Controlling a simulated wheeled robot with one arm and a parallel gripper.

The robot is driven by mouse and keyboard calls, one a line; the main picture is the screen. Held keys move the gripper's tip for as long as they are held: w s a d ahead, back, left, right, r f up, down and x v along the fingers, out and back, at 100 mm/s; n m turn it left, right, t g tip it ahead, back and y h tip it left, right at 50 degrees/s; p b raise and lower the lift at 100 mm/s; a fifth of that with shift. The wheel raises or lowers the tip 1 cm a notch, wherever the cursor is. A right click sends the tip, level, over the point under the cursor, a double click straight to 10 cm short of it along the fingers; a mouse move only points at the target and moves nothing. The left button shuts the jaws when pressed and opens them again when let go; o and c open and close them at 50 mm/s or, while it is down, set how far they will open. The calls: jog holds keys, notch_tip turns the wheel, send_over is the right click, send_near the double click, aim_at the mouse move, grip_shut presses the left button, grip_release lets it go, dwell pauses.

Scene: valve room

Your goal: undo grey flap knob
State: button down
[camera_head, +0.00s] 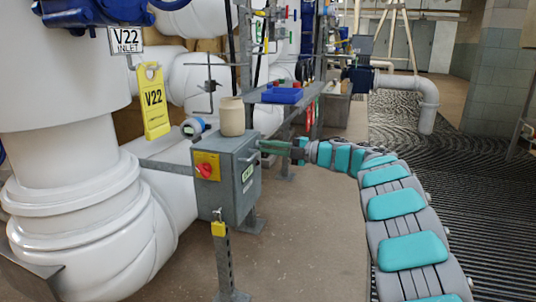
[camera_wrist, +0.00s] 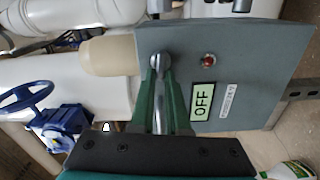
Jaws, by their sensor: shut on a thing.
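The grey box (camera_head: 222,178) stands on a post beside the white pipes. Its right-hand face (camera_wrist: 225,60) bears the silver knob (camera_wrist: 160,62) with a straight metal handle, a small red lamp (camera_wrist: 208,59) and a green label (camera_wrist: 202,101) reading OFF. My gripper (camera_wrist: 160,78) has its two green fingers on either side of the knob's handle, shut on it. In the head view my gripper (camera_head: 272,147) reaches the box from the right. The fingers partly hide the handle. The face looks flush with the box, with no gap seen.
A cream jar (camera_head: 231,117) stands on top of the box. The box's front has a red rotary switch (camera_head: 207,166) on a yellow plate. A yellow padlock (camera_head: 218,229) hangs below. A blue tray (camera_head: 282,95) lies behind.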

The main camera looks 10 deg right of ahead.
jog(key=shift+f+n, duration=0.1)
jog(key=shift+n, duration=0.2)
dwell(0.4)
jog(key=c, duration=0.9)
grip_release()
jog(key=v, duration=0.7)
jog(key=shift+s+d, duration=0.2)
jog(key=shift+d, duration=0.1)
